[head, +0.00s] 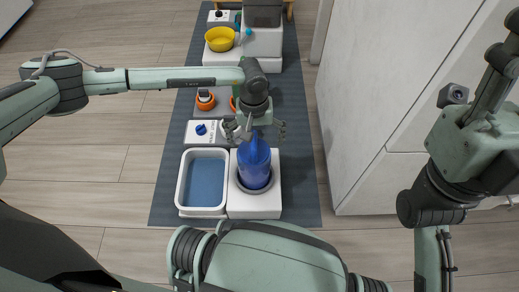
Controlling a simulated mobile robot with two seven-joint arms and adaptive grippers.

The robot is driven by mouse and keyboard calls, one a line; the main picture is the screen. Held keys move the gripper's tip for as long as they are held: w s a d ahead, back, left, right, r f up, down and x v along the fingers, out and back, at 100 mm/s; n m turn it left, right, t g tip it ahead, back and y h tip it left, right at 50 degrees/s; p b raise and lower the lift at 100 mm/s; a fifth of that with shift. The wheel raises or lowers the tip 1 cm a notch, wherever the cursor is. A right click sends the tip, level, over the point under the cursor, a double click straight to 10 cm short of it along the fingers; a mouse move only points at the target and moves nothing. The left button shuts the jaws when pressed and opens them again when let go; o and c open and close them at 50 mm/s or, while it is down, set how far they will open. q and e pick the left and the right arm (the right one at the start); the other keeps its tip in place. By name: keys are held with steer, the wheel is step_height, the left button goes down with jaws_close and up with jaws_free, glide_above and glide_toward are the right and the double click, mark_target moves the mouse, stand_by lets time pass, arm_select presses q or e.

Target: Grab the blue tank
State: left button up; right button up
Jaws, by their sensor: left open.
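The blue tank (254,168) is upright in a round dark-rimmed opening of a white base (254,206), low in the middle of the head view. My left gripper (254,132) is just behind the tank's top in the picture. Its fingers are spread apart, one on each side, and I see nothing held between them. The tank's narrow top overlaps the gripper in the view, so I cannot tell whether they touch. My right gripper (497,85) is at the right edge, away from the tank and partly cut off. Its opening is unclear.
A white tray (181,190) with a blue inside stands left of the tank. Behind are a white box with a blue knob (201,129), orange items (205,101) and a yellow bowl (219,39). All stand on a dark mat (301,170). A white cabinet (370,110) borders the right.

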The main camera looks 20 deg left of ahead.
arm_select(q)
steer(key=f, duration=0.2)
steer(key=shift+w+a+f+b, duration=0.1)
steer(key=shift+a+f+b, duration=0.1)
steer(key=shift+f+b, duration=0.15)
steer(key=shift+s+f, duration=0.25)
steer(key=shift+f, duration=0.4)
step_height(320, 180, down, 4)
steer(key=shift+s+a+f+b, duration=0.1)
steer(key=shift+b, duration=0.7)
steer(key=c, duration=1.2)
